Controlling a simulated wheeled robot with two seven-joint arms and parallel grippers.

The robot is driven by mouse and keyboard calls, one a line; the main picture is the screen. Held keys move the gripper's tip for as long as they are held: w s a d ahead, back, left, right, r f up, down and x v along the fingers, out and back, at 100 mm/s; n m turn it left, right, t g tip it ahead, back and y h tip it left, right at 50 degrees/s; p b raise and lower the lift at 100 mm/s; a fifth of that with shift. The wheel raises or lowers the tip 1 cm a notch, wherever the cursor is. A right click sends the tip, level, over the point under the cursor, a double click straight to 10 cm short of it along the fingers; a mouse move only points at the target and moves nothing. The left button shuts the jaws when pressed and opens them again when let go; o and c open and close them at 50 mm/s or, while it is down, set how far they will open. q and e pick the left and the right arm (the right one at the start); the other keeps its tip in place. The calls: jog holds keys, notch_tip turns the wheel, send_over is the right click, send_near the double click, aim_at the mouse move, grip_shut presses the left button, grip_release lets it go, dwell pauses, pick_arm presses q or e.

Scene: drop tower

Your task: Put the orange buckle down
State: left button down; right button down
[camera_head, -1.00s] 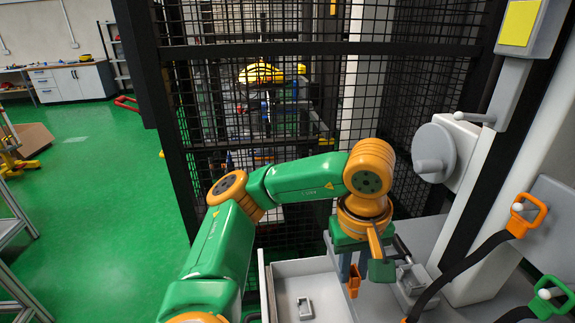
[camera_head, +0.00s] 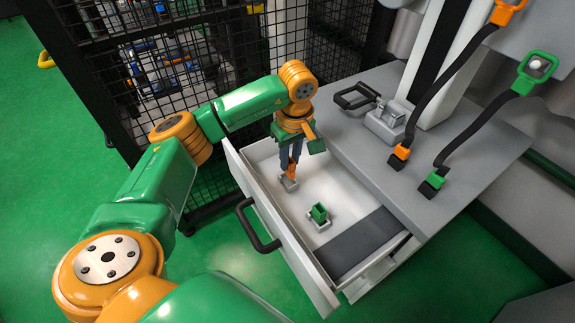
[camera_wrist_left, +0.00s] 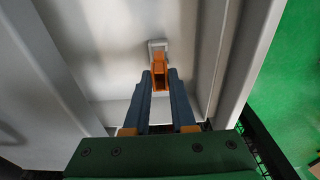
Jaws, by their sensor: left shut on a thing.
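The orange buckle (camera_head: 291,168) is between the fingers of my left gripper (camera_head: 291,157), which points down into the open drawer (camera_head: 255,195). In the left wrist view the orange buckle (camera_wrist_left: 160,75) sits between the two blue-grey fingertips of the gripper (camera_wrist_left: 160,80). A small grey holder (camera_head: 289,184) is on the drawer floor right at the buckle's lower end. It also shows in the left wrist view (camera_wrist_left: 158,47). I cannot tell whether the buckle is fully seated in it. My right gripper is not in view.
A green buckle (camera_head: 319,212) stands in another grey holder nearer the drawer's front. The drawer has a black handle (camera_head: 258,228). A mesh fence (camera_head: 190,60) stands behind.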

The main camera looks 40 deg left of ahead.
aim_at(289, 168)
pick_arm(q)
jog(key=shift+w+a+f, duration=0.2)
jog(key=shift+a+f, duration=0.05)
jog(key=shift+f, duration=0.15)
notch_tip(289, 168, down, 3)
jog(key=shift+a+f, duration=0.1)
jog(key=shift+f, duration=0.05)
jog(key=shift+f+b, duration=0.1)
jog(key=shift+b, duration=0.2)
jog(key=c, duration=0.7)
grip_release()
jog(key=shift+c, duration=0.2)
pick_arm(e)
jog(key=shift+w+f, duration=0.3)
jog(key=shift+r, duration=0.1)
pick_arm(q)
notch_tip(289, 168, up, 12)
jog(key=d+p, duration=0.1)
jog(key=p, duration=0.1)
jog(key=shift+s+r, duration=0.2)
jog(key=shift+s, duration=0.05)
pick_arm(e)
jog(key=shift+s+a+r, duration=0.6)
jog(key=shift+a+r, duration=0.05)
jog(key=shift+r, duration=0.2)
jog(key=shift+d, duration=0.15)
